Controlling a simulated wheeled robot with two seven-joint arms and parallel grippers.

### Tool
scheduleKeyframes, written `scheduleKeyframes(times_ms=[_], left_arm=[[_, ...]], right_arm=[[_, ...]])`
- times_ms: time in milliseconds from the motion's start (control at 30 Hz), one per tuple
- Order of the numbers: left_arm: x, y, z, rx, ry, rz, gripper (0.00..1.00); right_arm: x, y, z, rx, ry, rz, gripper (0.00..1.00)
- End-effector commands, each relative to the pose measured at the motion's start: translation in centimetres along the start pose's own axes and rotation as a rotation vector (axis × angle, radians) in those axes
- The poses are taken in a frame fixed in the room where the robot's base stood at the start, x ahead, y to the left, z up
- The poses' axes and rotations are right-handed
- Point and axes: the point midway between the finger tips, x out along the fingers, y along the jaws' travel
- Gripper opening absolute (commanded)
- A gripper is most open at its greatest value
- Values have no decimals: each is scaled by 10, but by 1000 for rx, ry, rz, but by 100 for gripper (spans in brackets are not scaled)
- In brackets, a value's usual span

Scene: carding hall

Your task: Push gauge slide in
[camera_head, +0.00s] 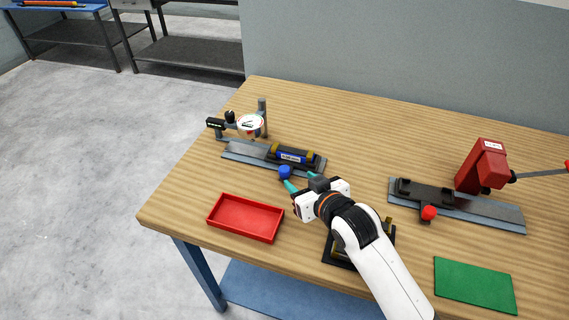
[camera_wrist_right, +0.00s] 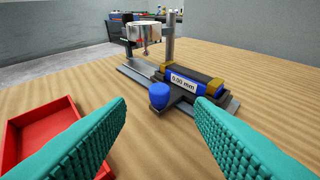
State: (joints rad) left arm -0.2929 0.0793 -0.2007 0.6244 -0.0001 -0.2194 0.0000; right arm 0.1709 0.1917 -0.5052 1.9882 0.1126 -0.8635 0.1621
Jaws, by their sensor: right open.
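The gauge stands at the back left of the wooden table, with a round dial (camera_head: 250,124) on a post. Its slide (camera_head: 293,156) sits on a grey base rail (camera_head: 245,153) and carries a label reading "0.00 mm" in the right wrist view (camera_wrist_right: 183,84). A blue knob (camera_head: 285,172) sticks out from the front of the slide; it also shows in the right wrist view (camera_wrist_right: 159,95). My right gripper (camera_head: 301,183) is open and empty, close in front of the knob. In the wrist view its teal fingers (camera_wrist_right: 160,122) frame the knob without visible contact. My left gripper is out of view.
A red tray (camera_head: 245,219) lies left of my right gripper. A black fixture (camera_head: 341,252) is partly hidden under my right arm. A red press (camera_head: 483,168) with a red-knobbed slide (camera_head: 429,213) and a green mat (camera_head: 474,284) are at the right.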

Motion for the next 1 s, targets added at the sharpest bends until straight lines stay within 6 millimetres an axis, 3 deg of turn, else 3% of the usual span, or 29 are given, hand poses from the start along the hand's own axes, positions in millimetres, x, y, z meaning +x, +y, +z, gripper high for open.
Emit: scheduleKeyframes(times_ms=[200,500,933,1000], left_arm=[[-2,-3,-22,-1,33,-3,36],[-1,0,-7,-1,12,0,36],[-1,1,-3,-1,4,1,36],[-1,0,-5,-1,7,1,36]], right_arm=[[46,1,0,-1,2,0,48],[91,0,0,-1,1,0,48],[99,0,0,-1,1,0,48],[99,0,0,-1,1,0,37]])
